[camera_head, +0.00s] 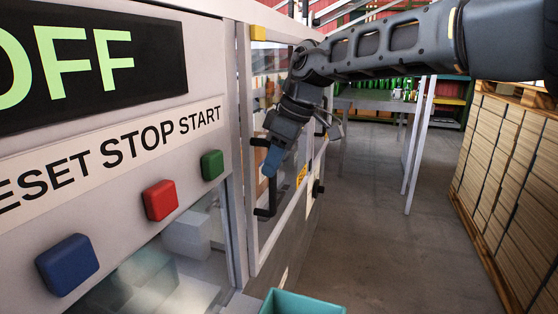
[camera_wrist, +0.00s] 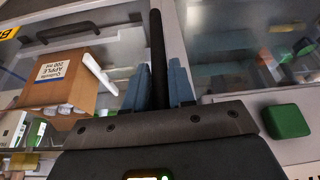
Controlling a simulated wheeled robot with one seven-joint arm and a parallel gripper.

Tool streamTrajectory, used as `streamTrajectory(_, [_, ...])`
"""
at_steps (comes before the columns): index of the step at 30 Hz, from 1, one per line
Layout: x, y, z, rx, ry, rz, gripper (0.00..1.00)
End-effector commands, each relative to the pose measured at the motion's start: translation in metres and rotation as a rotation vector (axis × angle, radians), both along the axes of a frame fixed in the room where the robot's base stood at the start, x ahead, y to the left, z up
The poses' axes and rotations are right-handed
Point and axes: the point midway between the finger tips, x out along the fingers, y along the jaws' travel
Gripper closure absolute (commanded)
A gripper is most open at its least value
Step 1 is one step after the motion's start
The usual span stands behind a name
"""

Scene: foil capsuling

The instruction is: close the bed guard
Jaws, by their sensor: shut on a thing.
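The guard (camera_head: 243,120) is a pale-framed clear panel on the machine's side, just right of the button panel in the head view. Its upright black handle (camera_head: 264,212) shows below my gripper (camera_head: 270,168). My gripper's blue fingers are shut on this handle. In the wrist view the black handle (camera_wrist: 157,40) runs up between the two blue fingers of my gripper (camera_wrist: 159,88). My fingers hide part of the handle in the head view. I cannot tell whether the guard sits fully against its frame.
The display (camera_head: 95,60) reads OFF. Below it are blue (camera_head: 67,264), red (camera_head: 160,200) and green (camera_head: 212,165) buttons. A teal bin (camera_head: 300,303) stands at the bottom. Stacked cartons (camera_head: 510,165) line the right; the aisle floor (camera_head: 375,200) is clear.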

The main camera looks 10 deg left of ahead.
Motion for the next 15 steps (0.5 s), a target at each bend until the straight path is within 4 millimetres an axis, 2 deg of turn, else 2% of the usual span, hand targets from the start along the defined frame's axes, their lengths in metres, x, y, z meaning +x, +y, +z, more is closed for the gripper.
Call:
streamTrajectory(1, [-0.0086,0.0143,-0.0003,0.013,0.009,0.021,1.00])
streamTrajectory(6, [-0.0084,0.0149,0.0008,0.015,0.007,0.021,1.00])
streamTrajectory(7, [-0.0084,0.0149,0.0010,0.015,0.007,0.021,0.73])
streamTrajectory(12, [-0.0074,0.0134,0.0014,0.014,0.006,0.019,0.57])
streamTrajectory(15, [-0.0062,0.0116,0.0017,0.012,0.004,0.016,0.56])
